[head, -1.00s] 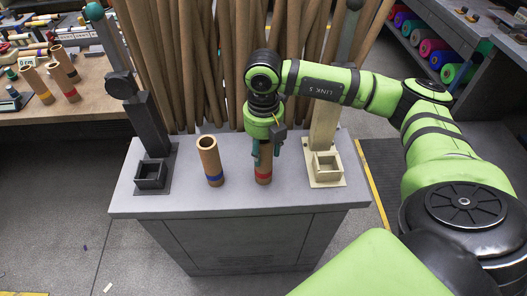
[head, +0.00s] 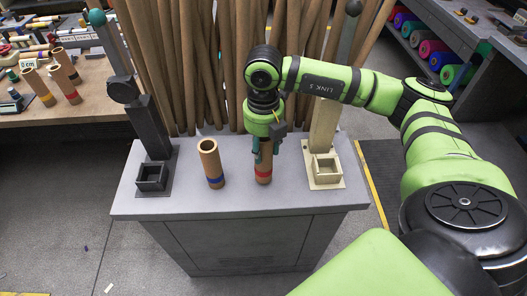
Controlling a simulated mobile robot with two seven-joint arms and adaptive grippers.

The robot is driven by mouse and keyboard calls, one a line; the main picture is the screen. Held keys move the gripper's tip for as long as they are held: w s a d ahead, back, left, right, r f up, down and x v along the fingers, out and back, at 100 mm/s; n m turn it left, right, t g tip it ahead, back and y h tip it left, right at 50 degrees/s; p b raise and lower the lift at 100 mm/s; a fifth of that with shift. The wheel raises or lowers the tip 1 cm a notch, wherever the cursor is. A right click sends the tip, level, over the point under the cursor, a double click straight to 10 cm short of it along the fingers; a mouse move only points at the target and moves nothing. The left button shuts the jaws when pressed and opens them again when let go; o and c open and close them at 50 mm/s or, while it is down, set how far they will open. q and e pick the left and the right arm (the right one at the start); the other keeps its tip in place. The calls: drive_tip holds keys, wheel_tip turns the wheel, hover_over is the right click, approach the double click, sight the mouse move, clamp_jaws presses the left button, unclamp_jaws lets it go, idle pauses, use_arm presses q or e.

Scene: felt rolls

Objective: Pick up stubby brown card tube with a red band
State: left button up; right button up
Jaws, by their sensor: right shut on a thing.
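The stubby brown card tube with a red band (head: 263,174) stands upright on the grey cabinet top, its upper part hidden by my right gripper. My right gripper (head: 264,154) points down from above and is shut on this tube, with teal fingers on either side of it. The tube's foot appears to be at the cabinet top; I cannot see any gap under it. My left gripper is not in view.
A similar tube with a blue band (head: 212,165) stands to the left on the grey cabinet (head: 240,204). A dark square holder (head: 152,178) and a cream one (head: 325,170), both with posts, flank the tubes. Long brown rolls (head: 190,60) stand behind.

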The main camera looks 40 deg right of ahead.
drive_tip(key=shift+r, duration=0.2)
drive_tip(key=shift+r+p, duration=1.55)
drive_tip(key=shift+r, duration=0.85)
drive_tip(key=shift+a+n, duration=0.1)
drive_tip(key=shift+n, duration=0.2)
